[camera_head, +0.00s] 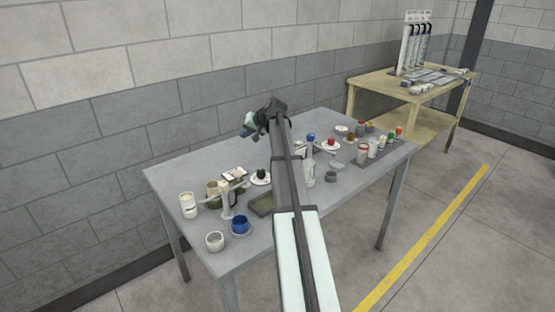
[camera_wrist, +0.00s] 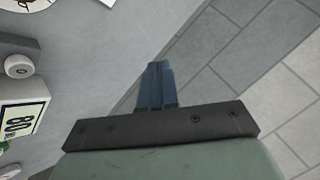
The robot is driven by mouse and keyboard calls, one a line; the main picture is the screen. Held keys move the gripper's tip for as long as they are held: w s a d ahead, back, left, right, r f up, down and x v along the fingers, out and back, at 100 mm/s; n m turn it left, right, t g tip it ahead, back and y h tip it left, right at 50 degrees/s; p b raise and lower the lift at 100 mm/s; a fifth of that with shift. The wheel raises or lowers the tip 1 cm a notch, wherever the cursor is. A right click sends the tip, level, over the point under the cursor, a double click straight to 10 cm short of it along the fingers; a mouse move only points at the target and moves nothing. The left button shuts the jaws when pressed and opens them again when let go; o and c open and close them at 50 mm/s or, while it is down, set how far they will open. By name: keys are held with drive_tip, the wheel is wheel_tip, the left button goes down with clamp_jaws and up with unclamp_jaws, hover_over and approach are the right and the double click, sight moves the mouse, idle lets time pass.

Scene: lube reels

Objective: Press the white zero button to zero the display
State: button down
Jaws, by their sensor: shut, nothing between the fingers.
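In the wrist view, a display (camera_wrist: 20,120) with large dark digits on a pale green face shows at the left edge, partly cut off; an "8" and a "0" can be read. A white round button-like piece (camera_wrist: 18,65) with a small dark mark sits just above it in the picture. My gripper (camera_wrist: 155,68) has its blue fingers together, empty, to the right of both and apart from them. In the head view my gripper (camera_head: 244,132) is over the far side of the table, and my arm hides part of the tabletop; I cannot make out the display there.
The grey table (camera_head: 165,180) holds several cups, jars and bottles. A blue cup (camera_head: 240,225) and a white cup (camera_head: 215,241) stand at the front left. A dial (camera_wrist: 22,4) shows in the wrist view's upper left corner.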

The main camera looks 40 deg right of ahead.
drive_tip(key=s+d+f+m+h, duration=0.1)
drive_tip(key=s+d, duration=0.5)
drive_tip(key=d, duration=0.6)
drive_tip(key=shift+d, duration=0.25)
drive_tip(key=shift+f, duration=4.4)
drive_tip(key=shift+f, duration=0.95)
drive_tip(key=shift+r, duration=0.95)
drive_tip(key=shift+r, duration=2.5)
